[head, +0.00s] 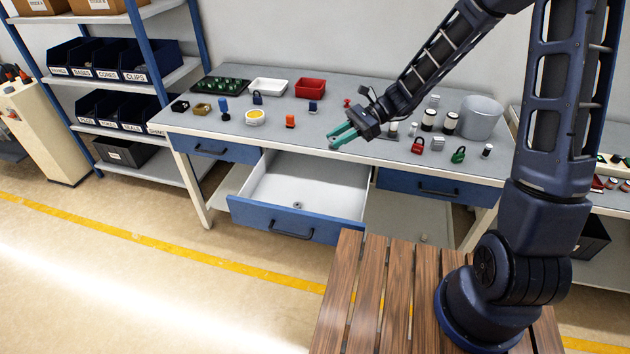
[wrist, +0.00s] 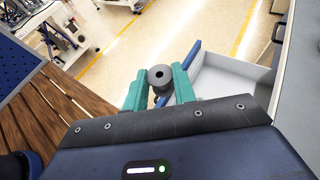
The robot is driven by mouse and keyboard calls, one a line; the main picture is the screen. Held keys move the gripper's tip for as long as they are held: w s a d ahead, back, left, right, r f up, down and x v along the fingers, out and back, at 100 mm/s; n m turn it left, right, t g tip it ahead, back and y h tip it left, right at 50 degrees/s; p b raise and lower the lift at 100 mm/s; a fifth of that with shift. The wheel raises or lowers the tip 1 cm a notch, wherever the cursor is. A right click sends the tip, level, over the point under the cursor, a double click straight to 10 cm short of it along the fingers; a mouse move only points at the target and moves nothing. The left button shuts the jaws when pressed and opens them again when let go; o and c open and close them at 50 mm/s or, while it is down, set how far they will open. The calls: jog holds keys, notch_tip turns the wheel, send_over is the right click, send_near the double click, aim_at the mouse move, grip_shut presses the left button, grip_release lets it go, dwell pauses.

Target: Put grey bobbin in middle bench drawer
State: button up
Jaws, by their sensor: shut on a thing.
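The grey bobbin (wrist: 160,75) sits between the green fingers of my gripper (wrist: 160,84) in the wrist view, its round end with a dark hole showing. My gripper (head: 343,136) is shut on it. In the head view the gripper is in front of the bench top, above and right of the open drawer; the bobbin is hard to make out there. The middle bench drawer (head: 285,221), blue-fronted and white inside, is pulled open. It also shows right of the fingers in the wrist view (wrist: 218,83). A small grey round thing (head: 297,205) lies inside it.
Closed drawers flank it on the left (head: 212,149) and right (head: 438,187). A slatted wooden surface (head: 375,290) is in front. Most of the open drawer's floor is bare.

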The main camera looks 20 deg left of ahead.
notch_tip(320, 180, down, 27)
jog(key=shift+f, duration=0.2)
dwell(0.9)
jog(key=shift+f, duration=0.6)
jog(key=o, duration=0.9)
jog(key=shift+r, duration=0.6)
jog(key=v, duration=1.2)
jog(key=shift+d, duration=0.1)
